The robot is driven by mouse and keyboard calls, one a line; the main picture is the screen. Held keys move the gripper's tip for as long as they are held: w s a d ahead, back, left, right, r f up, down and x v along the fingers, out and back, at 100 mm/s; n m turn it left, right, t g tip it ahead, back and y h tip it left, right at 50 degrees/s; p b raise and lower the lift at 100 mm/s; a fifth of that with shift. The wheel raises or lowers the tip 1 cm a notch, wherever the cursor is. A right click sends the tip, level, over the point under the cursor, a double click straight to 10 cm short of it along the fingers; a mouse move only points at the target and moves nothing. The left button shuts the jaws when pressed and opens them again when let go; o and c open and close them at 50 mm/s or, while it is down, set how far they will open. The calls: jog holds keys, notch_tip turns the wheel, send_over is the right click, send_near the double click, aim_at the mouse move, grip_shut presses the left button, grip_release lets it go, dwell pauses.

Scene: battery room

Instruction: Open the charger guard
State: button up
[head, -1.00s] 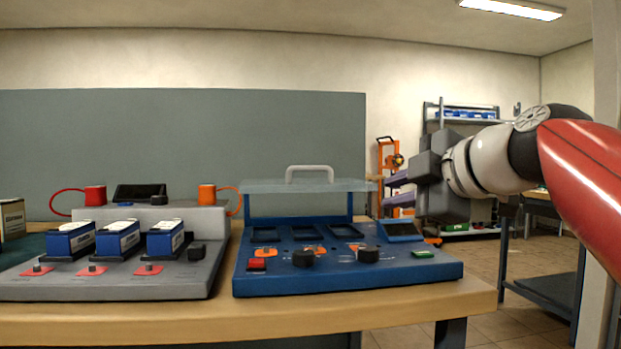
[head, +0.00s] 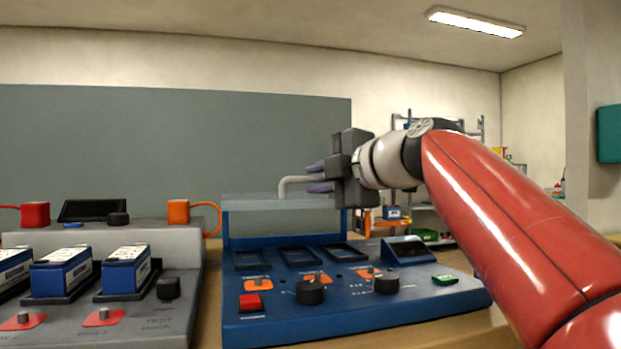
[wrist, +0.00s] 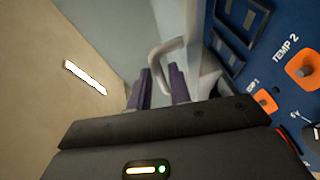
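The charger guard (head: 270,203) is a clear, pale panel over the back of the blue charger (head: 350,318), with a grey bar handle (head: 290,184) on top.
The blue charger has empty bays, black knobs, a red button (head: 250,301) and a small screen (head: 408,250). A grey charging unit (head: 180,245) with blue batteries (head: 62,270) stands to the left. The air above the guard is clear.

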jog(key=shift+x, duration=1.1)
grip_shut()
jog(key=shift+r, duration=0.1)
